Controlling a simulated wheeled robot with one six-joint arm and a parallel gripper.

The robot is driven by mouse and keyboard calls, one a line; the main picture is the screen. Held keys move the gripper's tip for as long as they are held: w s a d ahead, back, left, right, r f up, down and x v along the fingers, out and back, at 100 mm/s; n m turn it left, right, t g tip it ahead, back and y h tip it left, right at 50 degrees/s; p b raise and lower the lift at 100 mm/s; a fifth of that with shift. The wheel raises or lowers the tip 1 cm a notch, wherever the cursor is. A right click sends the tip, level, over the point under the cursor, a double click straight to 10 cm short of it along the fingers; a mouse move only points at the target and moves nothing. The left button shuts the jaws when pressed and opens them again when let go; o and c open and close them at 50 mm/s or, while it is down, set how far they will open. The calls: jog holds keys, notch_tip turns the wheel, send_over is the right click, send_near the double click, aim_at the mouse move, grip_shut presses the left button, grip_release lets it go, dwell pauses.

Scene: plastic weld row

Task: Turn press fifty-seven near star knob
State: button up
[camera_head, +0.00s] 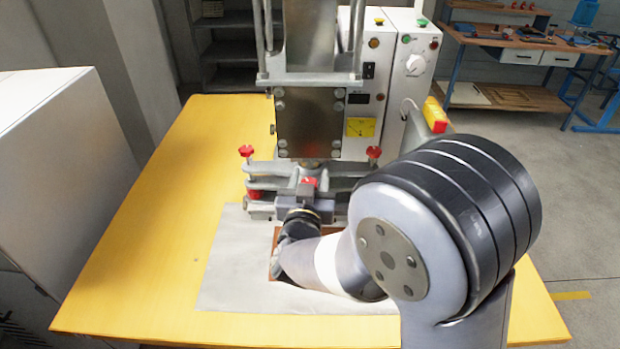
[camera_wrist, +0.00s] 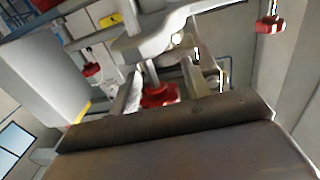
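The press (camera_head: 311,120) stands at the back of the yellow table, with red star knobs on its frame. The near star knob (camera_head: 309,181) shows just beyond my gripper (camera_head: 305,192), and in the wrist view it is the red knob (camera_wrist: 158,96) in the middle. My gripper is at this knob, with pale finger parts on either side of it in the wrist view. The dark gripper body hides its lower part. I cannot tell whether the fingers touch the knob. Other star knobs are at left (camera_head: 246,151) and right (camera_head: 374,152).
A grey mat (camera_head: 235,270) lies on the yellow table (camera_head: 150,260), with a brown piece (camera_head: 275,262) on it, mostly hidden by my arm. A white control cabinet (camera_head: 405,70) stands behind the press. A white cabinet (camera_head: 60,170) is at left. The table's left side is clear.

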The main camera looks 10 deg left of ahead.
jog(key=c, duration=0.7)
jog(key=shift+r+m+h, duration=0.1)
jog(key=shift+m+h, duration=0.2)
jog(key=shift+h, duration=0.2)
jog(key=m+h, duration=0.2)
jog(key=h, duration=0.1)
jog(key=shift+d+p, duration=0.15)
jog(key=shift+p, duration=0.2)
jog(key=shift+d+m+g+h+p, duration=0.15)
jog(key=shift+m+h, duration=0.45)
jog(key=shift+h, duration=0.35)
jog(key=shift+d+m+g+h+p, duration=0.15)
jog(key=shift+m+h, duration=0.45)
jog(key=shift+h, duration=0.35)
jog(key=o, duration=0.9)
jog(key=shift+o, duration=0.2)
